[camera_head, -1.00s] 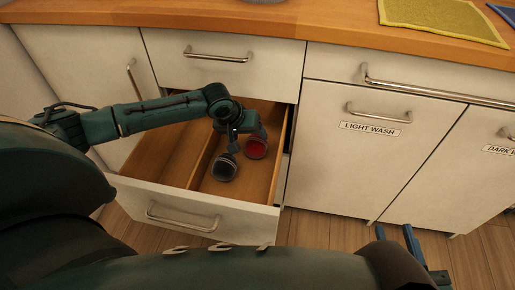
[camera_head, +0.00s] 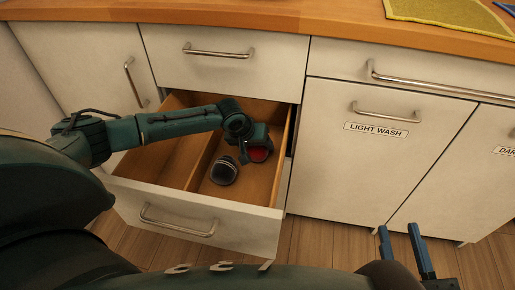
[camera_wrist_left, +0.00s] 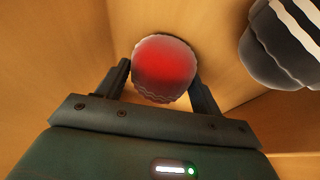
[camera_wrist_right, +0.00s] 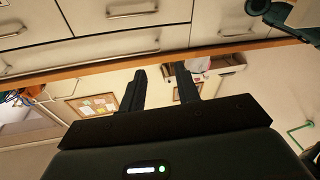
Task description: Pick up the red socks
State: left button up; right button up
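The red socks (camera_head: 259,154) lie as a rolled bundle in the right compartment of the open drawer, partly hidden by my left gripper (camera_head: 256,150). In the left wrist view the red socks (camera_wrist_left: 164,68) sit between the two fingers of my left gripper (camera_wrist_left: 160,85). The fingers are apart on either side of the bundle. I cannot tell whether they touch it. My right gripper (camera_head: 405,248) is open and empty in front of the cabinets, and it shows open in the right wrist view (camera_wrist_right: 164,88).
A dark striped sock bundle (camera_head: 224,171) lies in the same compartment, close to the red socks. The drawer (camera_head: 190,232) is pulled out, with a divider and side walls around the gripper. Shut cabinet doors, one labelled LIGHT WASH (camera_head: 370,170), stand to the right.

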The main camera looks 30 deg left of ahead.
pick_arm(q)
jog(key=c, duration=0.5)
jog(key=shift+c, duration=0.2)
